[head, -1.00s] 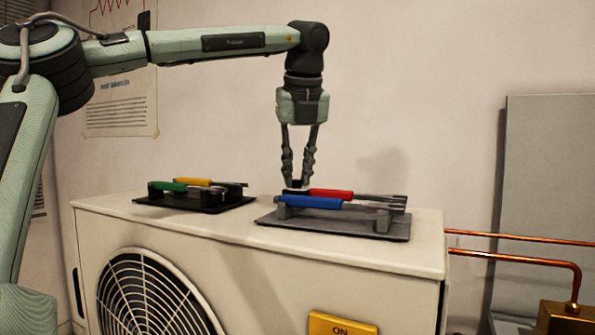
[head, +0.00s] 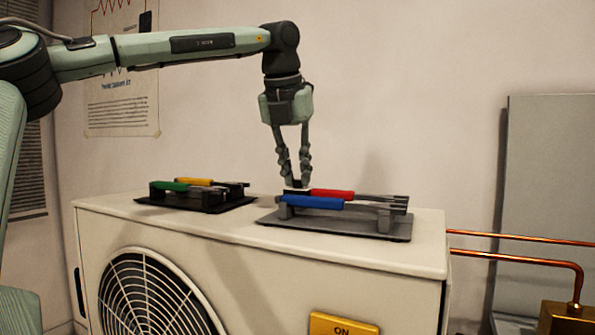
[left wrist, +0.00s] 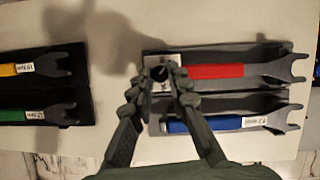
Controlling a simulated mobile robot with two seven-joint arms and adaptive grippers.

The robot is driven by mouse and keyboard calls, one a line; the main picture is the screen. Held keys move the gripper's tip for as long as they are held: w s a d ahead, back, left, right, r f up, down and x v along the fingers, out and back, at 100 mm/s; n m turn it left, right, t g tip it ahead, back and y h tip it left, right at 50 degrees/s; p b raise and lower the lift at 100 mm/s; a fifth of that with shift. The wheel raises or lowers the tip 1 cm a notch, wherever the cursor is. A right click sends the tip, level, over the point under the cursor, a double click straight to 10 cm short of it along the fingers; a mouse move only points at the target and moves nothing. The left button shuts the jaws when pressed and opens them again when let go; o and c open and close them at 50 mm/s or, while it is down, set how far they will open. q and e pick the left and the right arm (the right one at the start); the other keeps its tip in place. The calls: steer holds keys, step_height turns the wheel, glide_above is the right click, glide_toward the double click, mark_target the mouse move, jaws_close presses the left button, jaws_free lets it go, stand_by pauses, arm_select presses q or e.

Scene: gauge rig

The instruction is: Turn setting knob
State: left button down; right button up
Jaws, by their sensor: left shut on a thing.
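The setting knob (left wrist: 157,73) is a small dark round piece on a pale plate, at the left end of the red-handled wrench (left wrist: 215,71) in the left wrist view. The red wrench (head: 332,193) lies in the right rack, behind the blue-handled wrench (head: 312,201). My left gripper (head: 297,183) points down at the left end of the red wrench and is shut on the knob, with a finger on each side of it. In the head view the fingertips hide the knob. My right gripper is not in view.
The dark rack (head: 395,230) stands on top of a cream fan unit (head: 165,217). A second rack at left holds a green-handled tool (head: 168,185) and a yellow-handled tool (head: 193,181). Copper pipes (head: 520,260) run off at right.

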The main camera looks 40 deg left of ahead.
arm_select(q)
steer(key=m, duration=0.1)
steer(key=m+h, duration=0.1)
steer(key=m, duration=0.1)
steer(key=m+h, duration=0.1)
steer(key=shift+a+m, duration=0.25)
steer(key=shift+m, duration=0.05)
steer(key=m, duration=0.2)
steer(key=m+h, duration=0.1)
steer(key=m, duration=0.1)
steer(key=shift+a+m+h, duration=0.2)
steer(key=shift+m+h, duration=0.1)
steer(key=m, duration=0.2)
steer(key=m+h, duration=0.1)
steer(key=m, duration=0.1)
steer(key=shift+w+a+m+g+h, duration=0.15)
steer(key=shift+m+g+h, duration=0.15)
steer(key=shift+g, duration=0.1)
steer(key=shift+w+m+g+h, duration=0.1)
steer(key=shift+m+g+h, duration=0.25)
steer(key=shift+m, duration=0.75)
steer(key=shift+w+m+g+h, duration=0.15)
steer(key=shift+m+g, duration=0.3)
steer(key=shift+m, duration=0.65)
steer(key=shift+s+a, duration=0.1)
steer(key=c, duration=1.4)
jaws_free()
steer(key=shift+c, duration=0.2)
steer(key=v, duration=0.7)
steer(key=shift+r, duration=0.25)
